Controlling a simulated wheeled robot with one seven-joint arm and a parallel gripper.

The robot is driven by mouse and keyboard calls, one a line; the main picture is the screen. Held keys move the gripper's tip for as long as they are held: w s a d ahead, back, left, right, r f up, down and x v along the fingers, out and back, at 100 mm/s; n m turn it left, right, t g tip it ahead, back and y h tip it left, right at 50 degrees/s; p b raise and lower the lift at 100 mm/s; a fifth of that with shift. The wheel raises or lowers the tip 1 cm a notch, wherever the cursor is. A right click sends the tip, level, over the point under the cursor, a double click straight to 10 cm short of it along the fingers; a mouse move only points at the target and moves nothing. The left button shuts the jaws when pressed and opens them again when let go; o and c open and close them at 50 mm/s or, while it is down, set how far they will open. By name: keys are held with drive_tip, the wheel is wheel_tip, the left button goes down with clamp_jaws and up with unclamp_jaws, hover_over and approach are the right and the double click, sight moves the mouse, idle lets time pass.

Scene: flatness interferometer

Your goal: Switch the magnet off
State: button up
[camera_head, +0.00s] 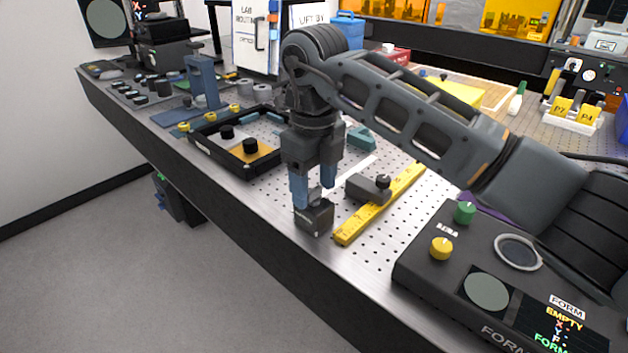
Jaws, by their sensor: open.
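A small dark block-shaped magnet base (315,219) stands on the perforated metal table, near its front edge. My gripper (313,198) points straight down over it, with its two blue fingers apart around the top of the block. The left finger hides part of the block's upper left side, and I cannot tell whether either finger touches it. A second dark grey block with a black knob (370,187) sits to the right, beside a yellow ruler. I cannot read any on or off marking on either block.
The yellow ruler (378,206) lies right of the gripper. A dark console (440,280) with green and yellow knobs stands at front right. A black tray (236,165) with knobs lies to the left. A strip of perforated table (350,270) in front is bare.

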drive_tip(key=shift+c, duration=0.4)
drive_tip(key=c, duration=1)
drive_tip(key=shift+n, duration=0.4)
drive_tip(key=n+b, duration=0.1)
drive_tip(key=n, duration=0.2)
drive_tip(key=shift+w+b, duration=0.1)
drive_tip(key=shift+b, duration=0.2)
drive_tip(key=n+b, duration=0.1)
drive_tip(key=n, duration=0.2)
drive_tip(key=shift+n, duration=0.3)
drive_tip(key=n+b, duration=0.1)
drive_tip(key=n, duration=0.2)
drive_tip(key=shift+n+b, duration=0.3)
drive_tip(key=shift+b, duration=0.05)
drive_tip(key=n, duration=0.3)
drive_tip(key=shift+r+b, duration=0.1)
drive_tip(key=shift+b, duration=0.2)
